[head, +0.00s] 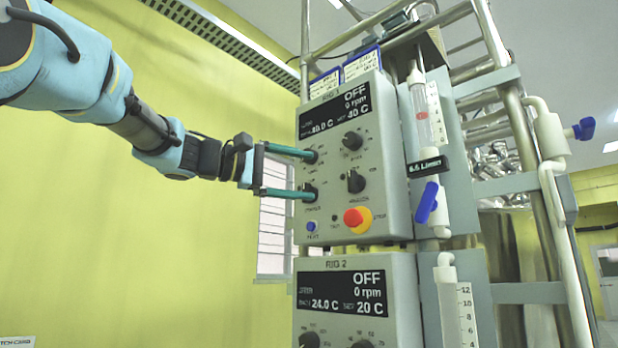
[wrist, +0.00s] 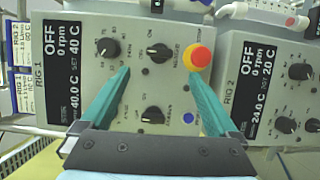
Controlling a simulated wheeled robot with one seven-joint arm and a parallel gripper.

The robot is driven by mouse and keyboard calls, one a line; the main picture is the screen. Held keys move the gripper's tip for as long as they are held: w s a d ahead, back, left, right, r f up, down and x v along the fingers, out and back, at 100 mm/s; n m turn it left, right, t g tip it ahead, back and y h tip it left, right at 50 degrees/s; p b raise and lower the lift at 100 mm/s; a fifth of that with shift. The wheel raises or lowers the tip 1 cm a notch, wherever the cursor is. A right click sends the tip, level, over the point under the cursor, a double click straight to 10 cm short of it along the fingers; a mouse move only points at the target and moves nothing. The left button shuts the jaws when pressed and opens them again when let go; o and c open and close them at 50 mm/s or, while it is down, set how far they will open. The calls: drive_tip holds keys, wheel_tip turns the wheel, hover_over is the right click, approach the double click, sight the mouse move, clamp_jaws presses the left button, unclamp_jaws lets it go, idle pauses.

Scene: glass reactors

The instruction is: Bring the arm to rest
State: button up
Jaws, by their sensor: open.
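My arm (head: 135,125) reaches in from the upper left in the head view, stretched out toward the rig 1 control box (head: 338,225). My gripper (head: 312,174) has two teal fingers, spread apart and empty. In the head view the fingertips overlap the box's left column of knobs. Whether they touch the panel I cannot tell. In the wrist view my gripper (wrist: 159,74) has its fingers on either side of a lower black knob (wrist: 153,115), with nothing held. The rig 1 display (head: 335,113) reads OFF, 0 rpm.
The rig 2 box (head: 350,262) sits just below, also reading OFF. A red emergency button (head: 352,217) is on the rig 1 panel. A flow tube with a blue valve handle (head: 427,203) and metal pipes stand to the right. The space before the yellow wall (head: 120,250) looks clear.

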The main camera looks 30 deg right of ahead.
idle(0.4)
drive_tip(key=w+a+f+n+t+y, duration=0.1)
drive_tip(key=w+a+f+t+y, duration=0.2)
drive_tip(key=f, duration=0.7)
drive_tip(key=w+a+f+n+y, duration=0.1)
drive_tip(key=w+a+f+y, duration=0.3)
drive_tip(key=f, duration=0.7)
drive_tip(key=w+a+f+n+t+y, duration=0.2)
drive_tip(key=w+a+f, duration=0.25)
drive_tip(key=f, duration=0.55)
drive_tip(key=a+f+y, duration=0.3)
drive_tip(key=a+f, duration=0.5)
drive_tip(key=f, duration=0.2)
drive_tip(key=s+a+f+m+y, duration=0.25)
drive_tip(key=s+a+f, duration=0.25)
drive_tip(key=a+f, duration=0.35)
drive_tip(key=s+a+f+m+y, duration=0.1)
drive_tip(key=s+a+f+y, duration=0.3)
drive_tip(key=a+f, duration=0.5)
wheel_tip(320, 180, up, 18)
drive_tip(key=a+p, duration=0.1)
drive_tip(key=p, duration=1.6)
drive_tip(key=shift+s+a+g+h, duration=0.2)
drive_tip(key=shift+s+g+h, duration=0.15)
drive_tip(key=shift+g+h, duration=0.1)
